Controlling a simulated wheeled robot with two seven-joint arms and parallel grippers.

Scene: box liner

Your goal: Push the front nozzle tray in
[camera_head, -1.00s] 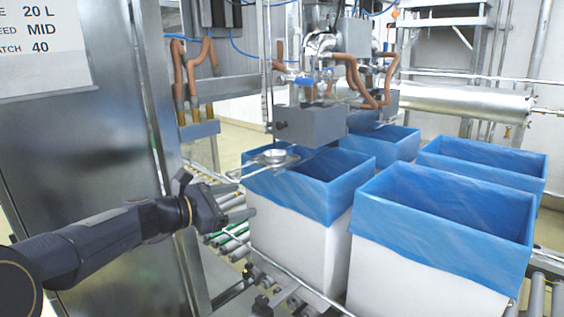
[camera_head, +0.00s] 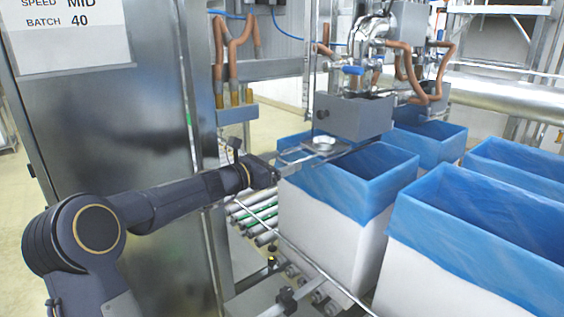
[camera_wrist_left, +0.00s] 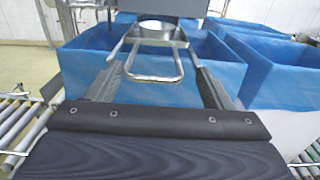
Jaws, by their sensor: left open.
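The front nozzle tray (camera_head: 322,146) is a metal wire handle with a round cup, sticking out below the grey nozzle box (camera_head: 352,117) over the near blue-lined box (camera_head: 345,185). In the left wrist view the tray's handle loop (camera_wrist_left: 153,72) lies ahead of and between the open fingers. My left gripper (camera_head: 283,168) is at the handle's near end, open; it also shows in the left wrist view (camera_wrist_left: 157,88). I cannot tell whether a finger touches the handle. My right gripper is not in view.
More blue-lined boxes (camera_head: 470,240) stand close on the right and behind. A roller conveyor (camera_head: 258,222) and a metal guide rail (camera_head: 310,262) run below my left gripper. A tall steel cabinet (camera_head: 110,130) stands at the left, behind my arm.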

